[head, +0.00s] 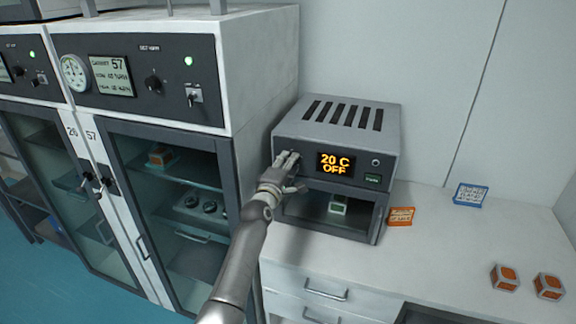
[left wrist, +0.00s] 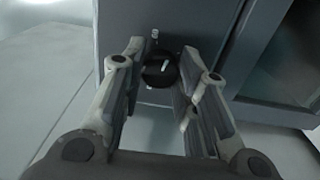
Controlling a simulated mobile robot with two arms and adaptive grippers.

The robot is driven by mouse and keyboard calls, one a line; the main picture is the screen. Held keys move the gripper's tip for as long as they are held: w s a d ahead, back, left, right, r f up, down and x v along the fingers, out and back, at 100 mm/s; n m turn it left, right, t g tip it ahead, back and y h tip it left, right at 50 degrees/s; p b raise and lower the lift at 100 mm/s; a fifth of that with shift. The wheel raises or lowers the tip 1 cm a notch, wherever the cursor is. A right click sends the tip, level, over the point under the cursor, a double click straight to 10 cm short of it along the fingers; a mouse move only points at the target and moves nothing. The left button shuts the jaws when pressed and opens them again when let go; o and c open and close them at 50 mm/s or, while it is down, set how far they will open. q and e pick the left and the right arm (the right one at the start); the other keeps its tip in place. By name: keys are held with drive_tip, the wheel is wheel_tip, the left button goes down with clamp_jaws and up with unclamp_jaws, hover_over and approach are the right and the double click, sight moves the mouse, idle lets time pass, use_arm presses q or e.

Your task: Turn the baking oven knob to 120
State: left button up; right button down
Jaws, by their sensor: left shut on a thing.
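The baking oven (head: 337,140) is a grey box with a slotted top on the white counter. Its display (head: 335,163) reads "20 C OFF" in orange. The oven knob (left wrist: 160,70) is a round black knob with a white mark, seen in the left wrist view. My left gripper (head: 288,163) is at the left of the oven's front panel and hides the knob in the head view. In the left wrist view the fingers of my left gripper (left wrist: 157,82) stand on either side of the knob, shut on it. My right gripper is not in view.
A tall cabinet (head: 228,75) with glass doors stands close to the oven's left. An orange tag (head: 401,216) and a blue tag (head: 470,195) are on the counter (head: 440,240) to the right, with two orange-topped boxes (head: 505,277) farther right. A small item (head: 338,205) sits inside the oven.

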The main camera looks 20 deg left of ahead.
use_arm(q)
drive_tip(key=m, duration=0.7)
drive_tip(key=m+b, duration=0.1)
drive_tip(key=m, duration=1.3)
drive_tip(key=shift+f+b, duration=0.25)
drive_tip(key=shift+b, duration=0.1)
drive_tip(key=shift+m, duration=0.4)
drive_tip(key=o, duration=0.9)
drive_tip(key=shift+o, duration=0.6)
drive_tip(key=shift+r, duration=0.15)
drive_tip(key=shift+s, duration=0.1)
